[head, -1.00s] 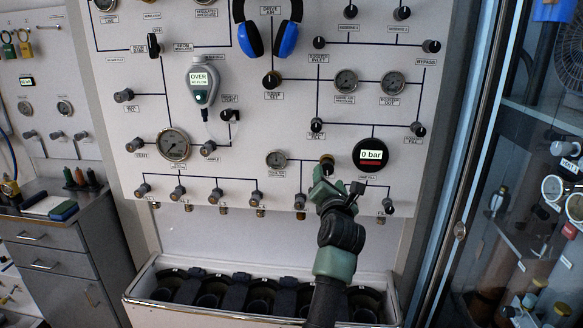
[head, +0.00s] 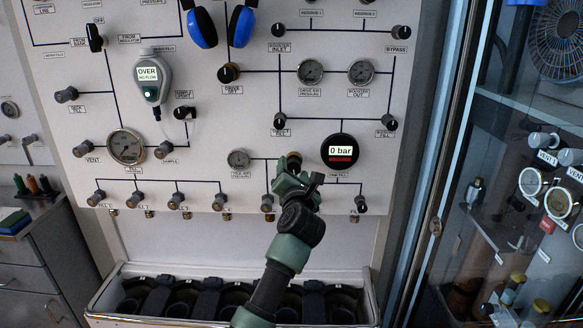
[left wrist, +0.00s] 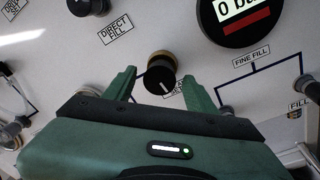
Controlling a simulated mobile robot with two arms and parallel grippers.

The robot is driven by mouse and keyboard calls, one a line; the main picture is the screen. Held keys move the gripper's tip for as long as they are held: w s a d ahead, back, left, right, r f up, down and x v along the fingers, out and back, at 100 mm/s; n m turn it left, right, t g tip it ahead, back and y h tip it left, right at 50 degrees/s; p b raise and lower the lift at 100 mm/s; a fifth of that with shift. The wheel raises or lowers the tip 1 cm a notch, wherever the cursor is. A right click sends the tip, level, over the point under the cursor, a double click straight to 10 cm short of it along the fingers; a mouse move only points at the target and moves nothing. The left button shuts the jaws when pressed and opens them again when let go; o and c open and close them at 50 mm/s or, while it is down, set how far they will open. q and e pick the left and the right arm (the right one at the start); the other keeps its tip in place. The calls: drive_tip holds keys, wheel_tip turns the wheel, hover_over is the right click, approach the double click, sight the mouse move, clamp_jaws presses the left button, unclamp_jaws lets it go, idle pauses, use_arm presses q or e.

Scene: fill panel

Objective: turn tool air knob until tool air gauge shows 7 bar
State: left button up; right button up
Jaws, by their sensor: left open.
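The tool air gauge (head: 238,159) is a small round dial on the panel in the head view; its needle is too small to read. To its right, joined by a line, is a black knob with a brass collar (head: 294,158). In the left wrist view this knob (left wrist: 161,72) shows a white mark pointing down. Its label is mostly hidden. My left gripper (head: 293,180) is open in front of it. In the left wrist view its green fingers (left wrist: 160,88) stand on both sides of the knob, with gaps. My right gripper is not in view.
A black digital gauge reading 0 bar (head: 340,151) sits just right of the knob. A row of fill knobs (head: 175,197) runs below. A white-rimmed trough (head: 100,300) stands under the panel. A glass-doored cabinet (head: 480,200) is at the right.

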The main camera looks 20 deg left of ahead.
use_arm(q)
drive_tip(key=shift+w+a, duration=0.2)
drive_tip(key=shift+w, duration=0.35)
clamp_jaws()
drive_tip(key=shift+n+p, duration=0.3)
drive_tip(key=shift+n, duration=1.2)
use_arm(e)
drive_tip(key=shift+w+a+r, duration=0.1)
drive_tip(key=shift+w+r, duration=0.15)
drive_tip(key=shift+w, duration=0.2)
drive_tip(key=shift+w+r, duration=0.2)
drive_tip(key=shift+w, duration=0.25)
use_arm(q)
unclamp_jaws()
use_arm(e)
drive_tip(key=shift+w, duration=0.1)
use_arm(q)
drive_tip(key=shift+d, duration=0.1)
